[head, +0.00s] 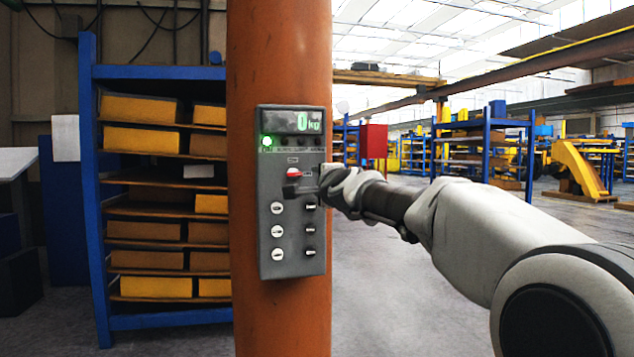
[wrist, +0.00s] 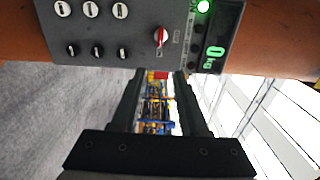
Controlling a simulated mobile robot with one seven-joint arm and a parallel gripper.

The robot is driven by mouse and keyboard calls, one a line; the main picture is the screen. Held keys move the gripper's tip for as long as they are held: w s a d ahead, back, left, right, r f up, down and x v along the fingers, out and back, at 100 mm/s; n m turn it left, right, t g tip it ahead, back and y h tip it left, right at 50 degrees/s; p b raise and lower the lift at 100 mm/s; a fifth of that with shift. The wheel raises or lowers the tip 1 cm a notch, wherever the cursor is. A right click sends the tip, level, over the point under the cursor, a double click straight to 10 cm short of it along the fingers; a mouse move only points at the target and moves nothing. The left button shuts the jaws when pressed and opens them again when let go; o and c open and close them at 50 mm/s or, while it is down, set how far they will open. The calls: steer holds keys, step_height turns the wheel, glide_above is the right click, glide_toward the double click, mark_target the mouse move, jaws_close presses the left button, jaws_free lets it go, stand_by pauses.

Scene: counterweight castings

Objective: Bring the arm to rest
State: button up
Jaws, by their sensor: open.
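My arm reaches in from the right in the head view. My gripper (head: 318,187) is at its end, in front of a grey control box (head: 291,235) on an orange column (head: 282,50). In the wrist view my gripper (wrist: 161,77) is open, with nothing between its two dark fingers. The fingertips are close to the box's edge, by the red and white rotary switch (wrist: 160,37). I cannot tell whether they touch the box. The display (head: 310,124) reads 0 kg and the green lamp (head: 267,142) is lit.
Several white knobs and black switches sit low on the box. A blue shelf rack (head: 90,180) with yellow bins stands behind the column at left. The grey floor (head: 400,300) beyond my arm is open. A red cabinet (head: 373,142) and a yellow machine (head: 582,168) stand farther back.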

steer(key=shift+s, duration=0.15)
steer(key=s+d+f+n+g+h, duration=0.2)
steer(key=s+d+f+n+g, duration=0.3)
steer(key=s+f, duration=0.75)
steer(key=s+d+f+n+g+h, duration=0.1)
steer(key=s+d+f+n+g, duration=0.4)
steer(key=s, duration=1.2)
steer(key=s+d+f+n+g+h, duration=0.2)
steer(key=s+d+f+n, duration=0.4)
steer(key=s+f, duration=0.8)
step_height(320, 180, up, 27)
steer(key=m+p, duration=0.1)
steer(key=p, duration=2.5)
steer(key=shift+s+d+r, duration=0.2)
steer(key=shift+s+d, duration=0.05)
steer(key=shift+d, duration=0.2)
